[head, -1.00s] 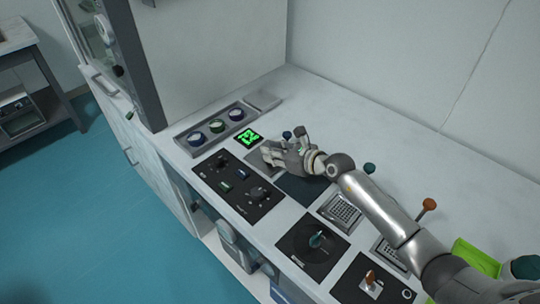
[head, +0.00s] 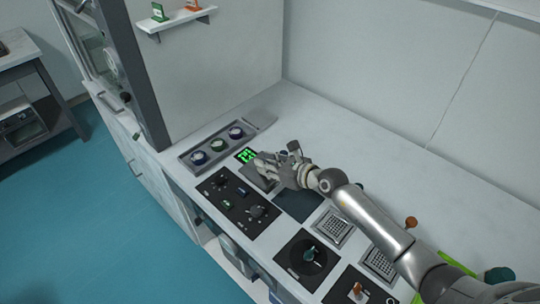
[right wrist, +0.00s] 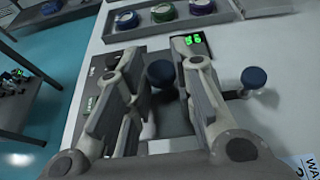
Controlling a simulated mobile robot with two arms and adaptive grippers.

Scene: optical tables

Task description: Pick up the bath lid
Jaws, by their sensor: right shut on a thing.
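The bath lid is a flat grey plate (head: 254,175) on the bench, beside the green-lit display (head: 245,155). Its round dark blue knob (right wrist: 160,74) shows between the fingers in the right wrist view. My right gripper (head: 264,163) is over the plate and shut on this knob. The fingers hide part of the plate, and I cannot tell whether it is lifted off the bench. My left gripper is not in view.
A black control panel (head: 238,195) is at the front edge. Another blue ball knob (right wrist: 253,78) stands right of the fingers. The bench toward the back wall is clear.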

